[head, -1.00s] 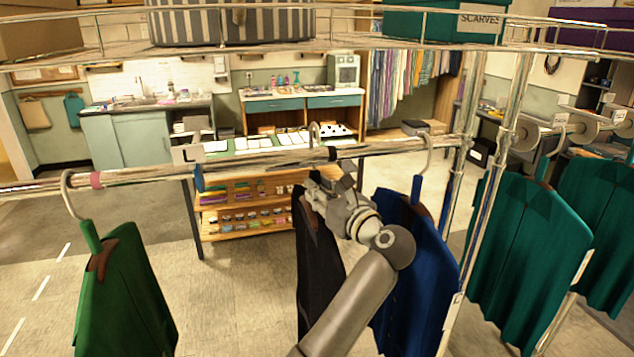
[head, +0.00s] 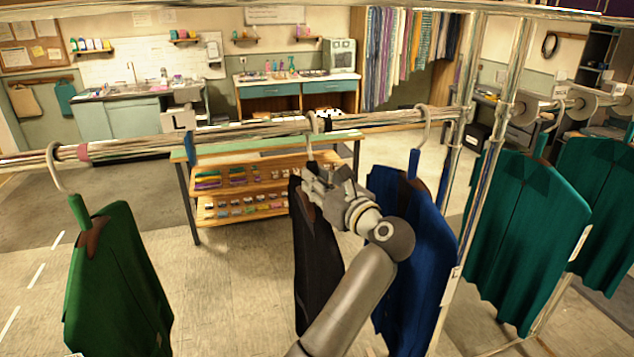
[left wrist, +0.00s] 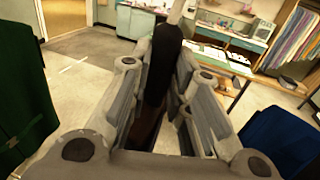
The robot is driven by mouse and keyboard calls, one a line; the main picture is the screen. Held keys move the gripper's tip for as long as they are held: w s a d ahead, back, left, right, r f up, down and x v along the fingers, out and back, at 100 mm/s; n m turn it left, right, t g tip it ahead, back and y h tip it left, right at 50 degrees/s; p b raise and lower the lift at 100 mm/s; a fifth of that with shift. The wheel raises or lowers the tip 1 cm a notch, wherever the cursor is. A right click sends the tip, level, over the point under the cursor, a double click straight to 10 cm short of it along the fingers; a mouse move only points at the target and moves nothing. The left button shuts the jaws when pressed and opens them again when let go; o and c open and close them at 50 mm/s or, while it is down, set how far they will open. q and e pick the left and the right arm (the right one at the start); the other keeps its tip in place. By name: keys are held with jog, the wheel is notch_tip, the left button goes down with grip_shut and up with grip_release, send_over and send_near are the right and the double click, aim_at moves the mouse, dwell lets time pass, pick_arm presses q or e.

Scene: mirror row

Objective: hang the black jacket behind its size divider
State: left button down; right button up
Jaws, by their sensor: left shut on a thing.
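The black jacket (head: 316,262) hangs upright between a green jacket (head: 115,275) and a blue jacket (head: 412,250). My left gripper (head: 312,183) is shut on its hanger just above the collar. In the left wrist view the dark hanger neck (left wrist: 162,65) stands between the fingers. The hanger hook (head: 313,122) meets the chrome rail (head: 250,133); whether it bears on the rail I cannot tell. My right gripper is not in view.
A pink band (head: 83,152) and a black band (head: 326,124) mark the rail. Teal jackets (head: 520,235) hang to the right beyond the upright posts (head: 478,110). A shelf table (head: 235,190) stands behind the rail. Rail between divider and black jacket is clear.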

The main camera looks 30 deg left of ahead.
pick_arm(q)
jog(key=c, duration=1.3)
grip_release()
jog(key=shift+o, duration=0.2)
jog(key=o, duration=0.6)
